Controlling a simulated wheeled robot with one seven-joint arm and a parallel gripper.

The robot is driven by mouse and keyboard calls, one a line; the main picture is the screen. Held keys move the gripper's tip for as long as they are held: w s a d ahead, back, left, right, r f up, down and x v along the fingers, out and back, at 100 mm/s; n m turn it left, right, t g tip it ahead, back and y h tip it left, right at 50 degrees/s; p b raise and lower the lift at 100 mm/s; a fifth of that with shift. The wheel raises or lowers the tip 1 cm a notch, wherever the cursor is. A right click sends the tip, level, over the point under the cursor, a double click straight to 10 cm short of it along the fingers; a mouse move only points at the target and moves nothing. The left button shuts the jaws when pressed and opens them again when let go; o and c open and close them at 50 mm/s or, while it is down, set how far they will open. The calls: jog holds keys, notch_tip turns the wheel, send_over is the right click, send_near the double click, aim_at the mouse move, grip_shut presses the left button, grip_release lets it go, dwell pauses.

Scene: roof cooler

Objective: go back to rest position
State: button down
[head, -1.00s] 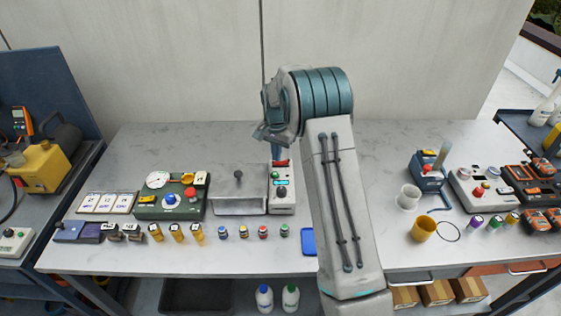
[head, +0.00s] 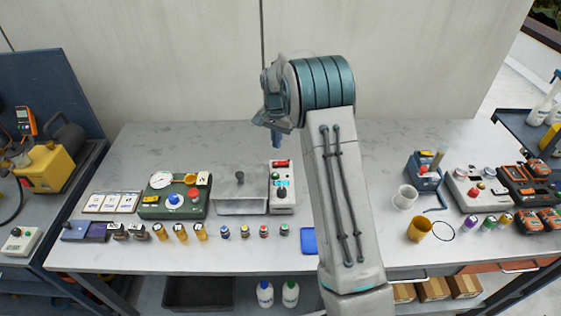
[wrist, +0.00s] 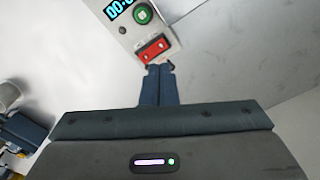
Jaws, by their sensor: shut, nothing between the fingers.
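My gripper (head: 276,138) hangs at the end of my raised arm, above the back middle of the workbench (head: 340,140). In the wrist view its two dark fingers (wrist: 158,84) are together, with nothing between them. The fingertips appear just below a red rocker switch (wrist: 152,47) on a grey control box with a green button (wrist: 142,14) and a lit display. In the head view this control box (head: 283,201) stands below my gripper, and a clear gap shows between them. My arm hides part of the bench to the right of the box.
A metal box (head: 240,199) and a green panel (head: 175,203) stand left of the control box. Several small vials and jars line the bench front. A white cup (head: 405,197), an amber cup (head: 420,229) and a blue device (head: 424,172) stand right of my arm. The bench's back strip is clear.

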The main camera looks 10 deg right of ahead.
jog(key=s+r+n+t+b, duration=0.15)
jog(key=s+r+n, duration=0.25)
jog(key=s+r, duration=1.1)
jog(key=s+f+n+t+b, duration=0.1)
jog(key=s+n, duration=0.3)
jog(key=s, duration=1.8)
jog(key=shift+f+t, duration=0.55)
jog(key=shift+t, duration=0.1)
